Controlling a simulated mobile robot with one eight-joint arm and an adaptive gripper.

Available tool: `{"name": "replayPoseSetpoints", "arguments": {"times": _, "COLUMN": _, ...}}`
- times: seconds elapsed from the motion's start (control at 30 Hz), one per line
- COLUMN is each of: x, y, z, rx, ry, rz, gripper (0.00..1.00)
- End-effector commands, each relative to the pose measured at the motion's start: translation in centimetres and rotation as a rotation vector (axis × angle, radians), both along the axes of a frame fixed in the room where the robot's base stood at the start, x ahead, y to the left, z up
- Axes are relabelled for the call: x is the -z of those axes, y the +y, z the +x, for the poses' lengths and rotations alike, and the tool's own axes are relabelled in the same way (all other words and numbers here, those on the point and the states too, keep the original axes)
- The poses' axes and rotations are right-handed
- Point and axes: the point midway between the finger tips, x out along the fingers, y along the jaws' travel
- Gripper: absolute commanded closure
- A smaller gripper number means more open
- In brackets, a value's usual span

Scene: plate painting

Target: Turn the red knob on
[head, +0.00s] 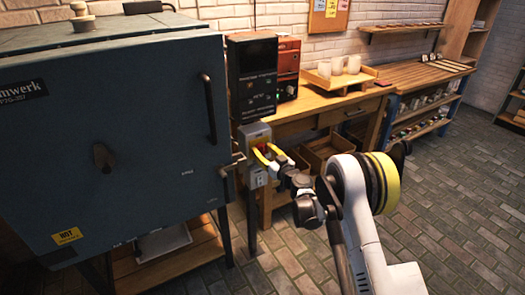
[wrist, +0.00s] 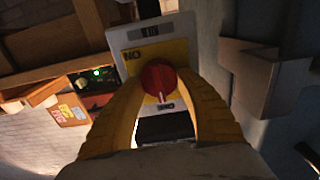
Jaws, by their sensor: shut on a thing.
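The red knob (wrist: 158,76) is round and sits on a yellow plate (wrist: 182,50) on the face of a grey switch box (wrist: 118,36). The wrist view appears upside down. Lettering like "ON" is at the plate's upper left, and another label is below the knob. A white mark on the knob points down toward that lower label. My gripper (wrist: 159,80) has its yellow fingers on both sides of the knob, shut on it. In the head view, my gripper (head: 267,154) is at the front of the switch box (head: 254,132), and its fingers cover most of the knob.
A large dark blue kiln (head: 150,130) with a door handle stands left, close to the switch box. A black controller (head: 252,75) is above the box. A wooden workbench (head: 315,108) with a tray of white cups is behind. Brick floor lies open at right.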

Motion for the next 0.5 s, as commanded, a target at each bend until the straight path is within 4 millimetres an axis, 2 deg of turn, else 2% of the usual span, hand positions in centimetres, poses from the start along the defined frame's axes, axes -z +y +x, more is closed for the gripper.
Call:
{"name": "replayPoseSetpoints", "arguments": {"times": 0.27, "x": -0.02, "y": -0.02, "z": 0.05, "rx": 0.000, "ry": 0.034, "rz": 0.051, "gripper": 0.89}}
{"name": "replayPoseSetpoints", "arguments": {"times": 0.5, "x": -0.02, "y": -0.08, "z": 0.10, "rx": 0.000, "ry": 0.125, "rz": 0.186, "gripper": 0.89}}
